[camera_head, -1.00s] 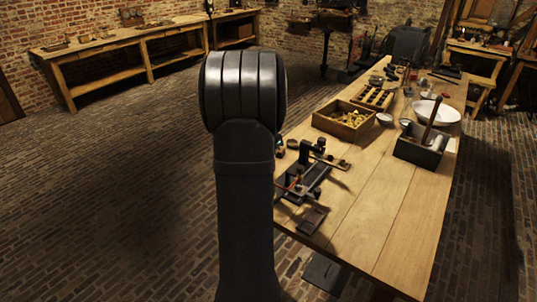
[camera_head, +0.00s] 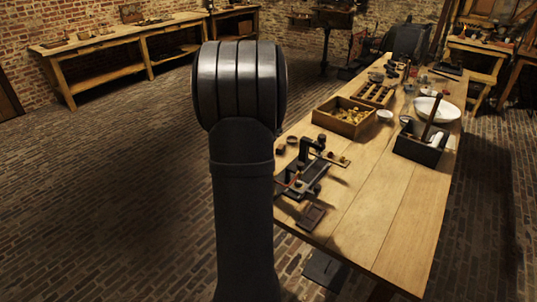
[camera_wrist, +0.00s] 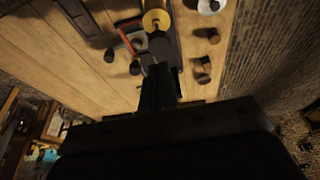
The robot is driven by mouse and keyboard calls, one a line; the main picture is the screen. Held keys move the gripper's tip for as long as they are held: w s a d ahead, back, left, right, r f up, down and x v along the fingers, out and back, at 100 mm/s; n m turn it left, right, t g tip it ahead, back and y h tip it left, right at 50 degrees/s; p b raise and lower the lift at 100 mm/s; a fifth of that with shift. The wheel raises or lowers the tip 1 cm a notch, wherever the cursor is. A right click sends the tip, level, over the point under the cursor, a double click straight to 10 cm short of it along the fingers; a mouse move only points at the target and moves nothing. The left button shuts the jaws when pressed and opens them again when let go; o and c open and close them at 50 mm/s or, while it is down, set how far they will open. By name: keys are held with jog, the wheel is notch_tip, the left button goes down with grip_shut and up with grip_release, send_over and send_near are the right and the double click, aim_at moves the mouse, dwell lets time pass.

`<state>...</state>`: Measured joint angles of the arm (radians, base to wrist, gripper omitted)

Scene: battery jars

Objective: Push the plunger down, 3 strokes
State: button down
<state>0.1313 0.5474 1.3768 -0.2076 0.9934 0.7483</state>
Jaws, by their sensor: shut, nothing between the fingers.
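A dark device (camera_head: 308,178) with an upright post stands on the near left part of the wooden bench in the head view. I cannot tell for certain which part of it is the plunger. In the wrist view, a round brass-coloured part (camera_wrist: 156,20) and a red bar (camera_wrist: 128,44) show beyond my fingers. My gripper (camera_wrist: 157,78) is shut and empty, its dark fingers close to the device in the picture. Contact cannot be told. In the head view my own arm hides the gripper.
The wooden bench (camera_head: 385,220) holds a box of small brass pieces (camera_head: 344,118), a divided tray (camera_head: 375,95), a white bowl (camera_head: 437,109) and a dark tool caddy (camera_head: 418,148). A small dark block (camera_head: 311,216) lies before the device. The bench's front right is clear.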

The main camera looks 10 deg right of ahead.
jog(key=v, duration=0.7)
jog(key=shift+r, duration=0.35)
dwell(1.7)
